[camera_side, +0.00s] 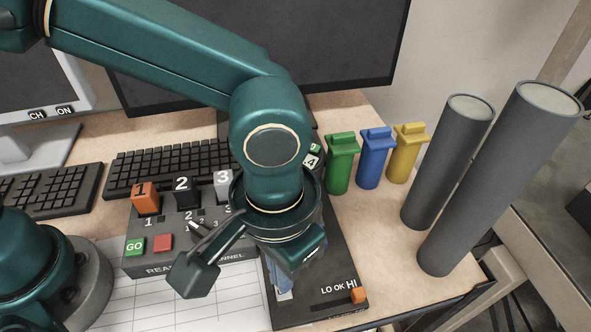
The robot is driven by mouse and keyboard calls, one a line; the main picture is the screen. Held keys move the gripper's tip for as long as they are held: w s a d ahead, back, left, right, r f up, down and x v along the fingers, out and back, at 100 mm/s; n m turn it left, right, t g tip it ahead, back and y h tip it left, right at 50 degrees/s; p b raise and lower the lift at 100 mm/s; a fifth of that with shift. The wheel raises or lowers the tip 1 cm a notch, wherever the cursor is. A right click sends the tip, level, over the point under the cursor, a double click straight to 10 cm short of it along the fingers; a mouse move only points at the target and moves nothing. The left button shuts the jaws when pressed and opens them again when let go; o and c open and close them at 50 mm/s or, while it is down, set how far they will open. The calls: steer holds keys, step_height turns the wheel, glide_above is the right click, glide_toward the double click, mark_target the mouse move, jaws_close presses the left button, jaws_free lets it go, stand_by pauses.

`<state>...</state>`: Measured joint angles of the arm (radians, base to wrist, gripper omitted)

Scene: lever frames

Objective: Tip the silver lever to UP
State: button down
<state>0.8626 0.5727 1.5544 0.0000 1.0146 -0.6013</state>
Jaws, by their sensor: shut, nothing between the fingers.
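My gripper (297,262) points down over the dark panel (320,270) on the right, and it is shut and empty. Its fingertips are mostly hidden by my wrist. A pale grey-blue piece (285,290) shows under it; I cannot tell whether it is part of the gripper or the panel. On the grey control panel (240,268) stand an orange piece marked 1 (145,197), a black one marked 2 (183,192) and a silver-grey one marked 3 (224,184). The silver-grey one is partly behind my wrist. Its up or down setting is not clear.
A green GO button (135,247), a red button (163,243) and an orange slider (358,295) are nearby. Green (340,165), blue (375,160) and yellow (406,155) bins and two tall grey cylinders (447,160) (497,180) stand right. A keyboard (170,165) lies behind.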

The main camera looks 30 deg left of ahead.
steer(key=shift+f, duration=1.1)
stand_by(0.7)
steer(key=shift+r, duration=3.55)
steer(key=shift+w+a+r, duration=0.15)
steer(key=shift+w+a, duration=0.05)
steer(key=shift+w, duration=0.15)
steer(key=w+a+r+n+t+h, duration=0.1)
steer(key=w+a+r+n+t, duration=0.1)
steer(key=a+r, duration=0.4)
steer(key=w+a+r+n+t, duration=0.1)
steer(key=w+a+r+n, duration=0.15)
steer(key=a, duration=0.55)
steer(key=s+a+f+m+t+y, duration=0.1)
steer(key=s+a+f+t, duration=0.1)
steer(key=s+a, duration=0.5)
steer(key=shift+a+f+t, duration=0.3)
steer(key=shift+a+f, duration=0.45)
steer(key=shift+f, duration=0.1)
